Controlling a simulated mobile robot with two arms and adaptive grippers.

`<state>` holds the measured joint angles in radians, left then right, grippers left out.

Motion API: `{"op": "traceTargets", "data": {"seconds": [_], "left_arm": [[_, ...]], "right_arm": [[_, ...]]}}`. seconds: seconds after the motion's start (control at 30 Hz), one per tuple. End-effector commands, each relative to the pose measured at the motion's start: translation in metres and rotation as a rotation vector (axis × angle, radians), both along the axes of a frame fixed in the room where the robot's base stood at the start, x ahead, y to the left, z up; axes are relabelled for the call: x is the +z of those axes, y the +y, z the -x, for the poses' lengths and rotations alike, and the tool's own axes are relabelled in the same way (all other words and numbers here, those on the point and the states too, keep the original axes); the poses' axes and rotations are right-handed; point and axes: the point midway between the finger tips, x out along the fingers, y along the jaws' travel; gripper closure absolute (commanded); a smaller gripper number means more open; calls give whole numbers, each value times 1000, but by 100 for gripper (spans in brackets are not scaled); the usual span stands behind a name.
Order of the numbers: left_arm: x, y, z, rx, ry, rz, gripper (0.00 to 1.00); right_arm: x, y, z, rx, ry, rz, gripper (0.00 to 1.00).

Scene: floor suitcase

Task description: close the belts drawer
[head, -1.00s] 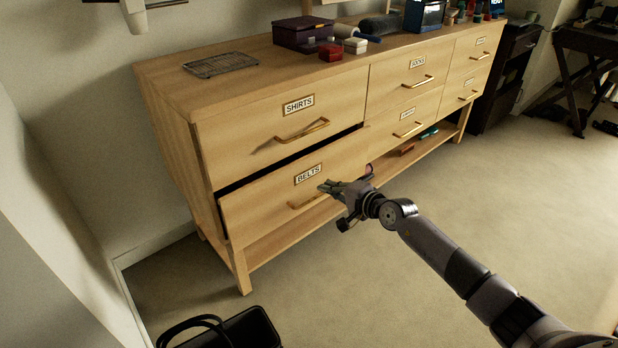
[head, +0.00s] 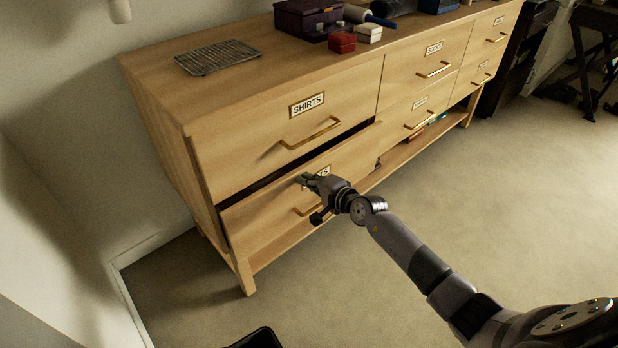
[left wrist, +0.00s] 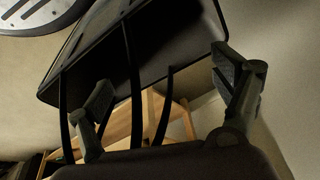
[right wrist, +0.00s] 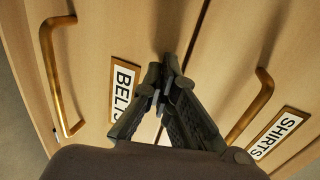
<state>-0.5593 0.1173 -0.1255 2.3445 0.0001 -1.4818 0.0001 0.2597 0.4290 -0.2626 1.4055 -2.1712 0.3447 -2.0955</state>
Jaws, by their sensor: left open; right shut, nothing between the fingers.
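The belts drawer (head: 258,218) is the lower left drawer of the wooden dresser. It stands partly open, with a dark gap along its top edge. Its brass handle (head: 306,210) is partly hidden by my right gripper (head: 301,180), which also covers most of the BELTS label (head: 323,171). In the right wrist view the label (right wrist: 124,88) lies left of my shut, empty fingertips (right wrist: 166,88), which are at or close to the drawer front; contact is unclear. My left gripper (left wrist: 168,90) is open in the left wrist view and outside the head view.
The shirts drawer (head: 270,120) above looks shut. A wire rack (head: 217,57), a red box (head: 342,42) and a purple box (head: 306,18) stand on top.

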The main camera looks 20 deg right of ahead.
Motion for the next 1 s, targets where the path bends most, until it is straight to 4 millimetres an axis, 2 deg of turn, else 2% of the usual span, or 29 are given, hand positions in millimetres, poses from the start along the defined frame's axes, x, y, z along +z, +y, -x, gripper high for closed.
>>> {"op": "traceTargets", "data": {"seconds": [0.33,0.4,0.63,1.0], "left_arm": [[-1,0,0,0,0,0,13],[-1,0,0,0,-3,1,13],[16,1,8,1,-16,1,13],[21,2,9,2,-17,1,13]], "right_arm": [[-1,1,-2,0,0,0,100],[-3,3,-8,1,-1,-2,100],[-3,14,-41,0,-1,0,100],[1,16,-47,0,-2,-2,100]]}}
